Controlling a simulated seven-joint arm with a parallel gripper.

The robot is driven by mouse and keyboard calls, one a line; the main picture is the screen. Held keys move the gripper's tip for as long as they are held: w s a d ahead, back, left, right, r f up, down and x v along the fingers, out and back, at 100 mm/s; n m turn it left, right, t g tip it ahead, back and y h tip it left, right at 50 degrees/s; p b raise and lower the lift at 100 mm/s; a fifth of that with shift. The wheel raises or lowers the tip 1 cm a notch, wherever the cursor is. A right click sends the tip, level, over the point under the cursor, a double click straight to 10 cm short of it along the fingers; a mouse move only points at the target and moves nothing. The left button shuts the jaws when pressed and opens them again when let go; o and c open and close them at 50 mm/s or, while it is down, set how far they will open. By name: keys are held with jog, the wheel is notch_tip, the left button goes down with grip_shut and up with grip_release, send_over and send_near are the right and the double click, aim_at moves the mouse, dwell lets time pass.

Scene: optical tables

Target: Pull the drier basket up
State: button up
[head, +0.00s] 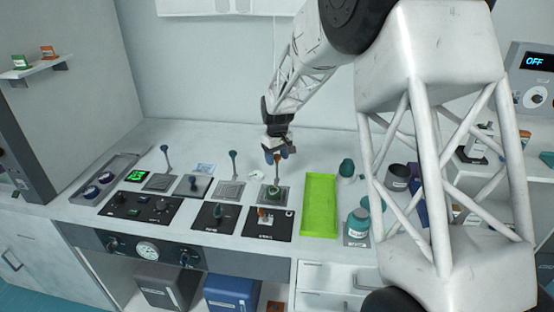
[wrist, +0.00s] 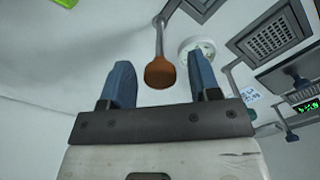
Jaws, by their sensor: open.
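An upright handle with an orange-brown knob (wrist: 160,73) rises on a thin grey rod from a square grey fixture (head: 273,194) at the right of the counter's row. I take this as the drier basket's handle, though no label is readable. My gripper (head: 277,155) is just above the fixture, at the handle's top. In the wrist view my gripper (wrist: 160,64) has its blue fingers spread, with the knob between them in the picture and gaps on both sides. Whether the knob is level with the fingertips in depth cannot be told. The basket itself is not clearly visible.
Handles with a blue knob (head: 164,148) and a teal knob (head: 233,154) stand to the left. A green tray (head: 319,205) lies to the right, with a teal-capped jar (head: 357,224) beyond it. Black control panels (head: 140,206) line the front.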

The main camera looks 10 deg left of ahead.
notch_tip(320, 180, up, 7)
jog(key=shift+f, duration=0.2)
jog(key=shift+d+r, duration=0.1)
dwell(0.5)
jog(key=shift+s+d+r, duration=0.15)
jog(key=shift+s+d, duration=0.05)
jog(key=s+d+r+m, duration=0.1)
jog(key=s+d+r, duration=0.3)
jog(key=s+d, duration=0.3)
jog(key=s+d+r+m+t, duration=0.1)
jog(key=s+d+r+m, duration=0.1)
jog(key=s+d+r, duration=0.35)
jog(key=s+d+r+m, duration=0.1)
jog(key=s+d+r, duration=0.2)
jog(key=s+d, duration=0.5)
jog(key=s+d+f+m, duration=0.1)
jog(key=s+d, duration=0.2)
jog(key=s, duration=0.6)
jog(key=s+d+m+t, duration=0.1)
jog(key=s+d, duration=0.3)
jog(key=s, duration=0.6)
jog(key=s+d+f+m, duration=0.1)
jog(key=s+d+m, duration=0.2)
jog(key=s, duration=0.6)
jog(key=shift+s+d+f+t, duration=0.15)
jog(key=shift+s+f+t, duration=0.05)
jog(key=shift+f+t, duration=0.15)
